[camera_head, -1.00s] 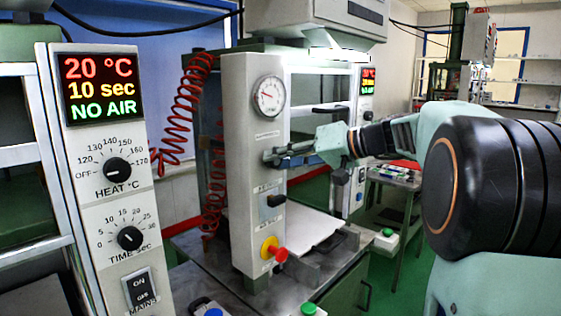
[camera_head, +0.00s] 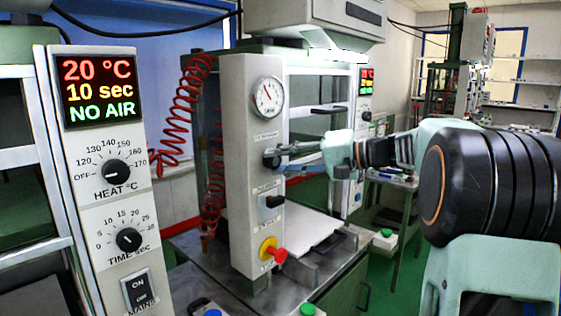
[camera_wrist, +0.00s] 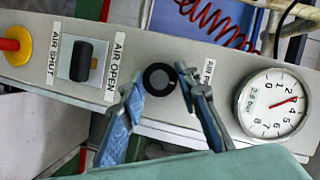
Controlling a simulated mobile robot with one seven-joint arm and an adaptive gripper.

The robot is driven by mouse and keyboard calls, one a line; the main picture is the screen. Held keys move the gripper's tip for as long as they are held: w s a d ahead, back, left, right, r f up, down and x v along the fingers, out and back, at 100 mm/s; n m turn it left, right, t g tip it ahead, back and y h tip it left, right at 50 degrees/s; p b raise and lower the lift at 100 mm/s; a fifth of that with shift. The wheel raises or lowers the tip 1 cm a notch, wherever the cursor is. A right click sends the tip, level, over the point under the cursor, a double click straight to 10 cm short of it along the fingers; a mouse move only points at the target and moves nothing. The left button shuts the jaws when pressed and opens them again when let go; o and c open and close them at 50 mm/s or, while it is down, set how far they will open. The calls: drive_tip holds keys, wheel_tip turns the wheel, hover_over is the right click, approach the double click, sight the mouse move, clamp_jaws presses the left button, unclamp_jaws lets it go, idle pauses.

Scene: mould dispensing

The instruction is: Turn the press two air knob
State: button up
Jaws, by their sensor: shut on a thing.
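The round black air knob (camera_wrist: 160,79) sits on the grey front column of the press, between the AIR OPEN label and the pressure gauge (camera_wrist: 273,103). My gripper (camera_wrist: 159,84) has one finger on each side of the knob and is shut on it. In the head view my gripper (camera_head: 276,160) reaches the column from the right, and the knob (camera_head: 269,161) shows at its fingertips. The gauge (camera_head: 268,97) is above the knob in the head view.
A black switch (camera_wrist: 81,61) sits between the AIR SHUT and AIR OPEN labels. A red button on a yellow base (camera_head: 271,250) is below it. A control panel (camera_head: 115,180) reading NO AIR stands at left. Red coiled hoses (camera_head: 190,110) hang behind the column.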

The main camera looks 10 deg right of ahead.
drive_tip(key=o, duration=1.2)
drive_tip(key=shift+c, duration=0.2)
drive_tip(key=v, duration=1.2)
drive_tip(key=shift+f, duration=0.1)
